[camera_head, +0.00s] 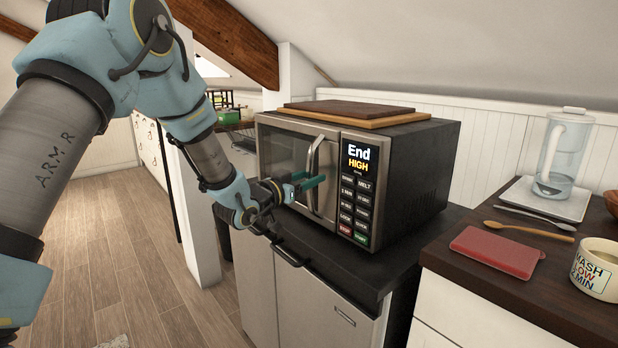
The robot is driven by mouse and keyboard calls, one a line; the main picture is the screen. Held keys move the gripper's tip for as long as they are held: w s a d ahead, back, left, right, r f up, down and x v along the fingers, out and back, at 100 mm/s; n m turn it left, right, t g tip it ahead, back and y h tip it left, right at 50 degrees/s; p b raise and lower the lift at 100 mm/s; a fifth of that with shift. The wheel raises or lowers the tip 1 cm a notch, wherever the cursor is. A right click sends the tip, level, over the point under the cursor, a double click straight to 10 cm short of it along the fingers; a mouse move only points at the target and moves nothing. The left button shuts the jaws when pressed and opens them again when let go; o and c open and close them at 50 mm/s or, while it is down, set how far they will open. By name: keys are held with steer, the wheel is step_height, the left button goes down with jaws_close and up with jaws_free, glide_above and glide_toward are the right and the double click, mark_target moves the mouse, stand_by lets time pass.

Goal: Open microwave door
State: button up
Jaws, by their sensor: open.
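The microwave (405,165) stands on a dark-topped cabinet, its front turned toward my arm. Its glass door (282,150) looks shut. A curved metal door handle (314,172) runs up the door's right side, next to the keypad and a display reading "End HIGH". My gripper (312,183) is at the handle, with green fingers spread and reaching around its middle. The gripper is open. I cannot tell whether either finger touches the handle.
Two wooden boards (350,110) lie on top of the microwave. The right counter (455,262) holds a red case (497,252), a mug (597,270), a wooden spoon (530,232) and a clear pitcher (562,150) on a white tray. Wooden floor (130,240) is free at left.

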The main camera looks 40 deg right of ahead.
jaws_close()
stand_by(1.3)
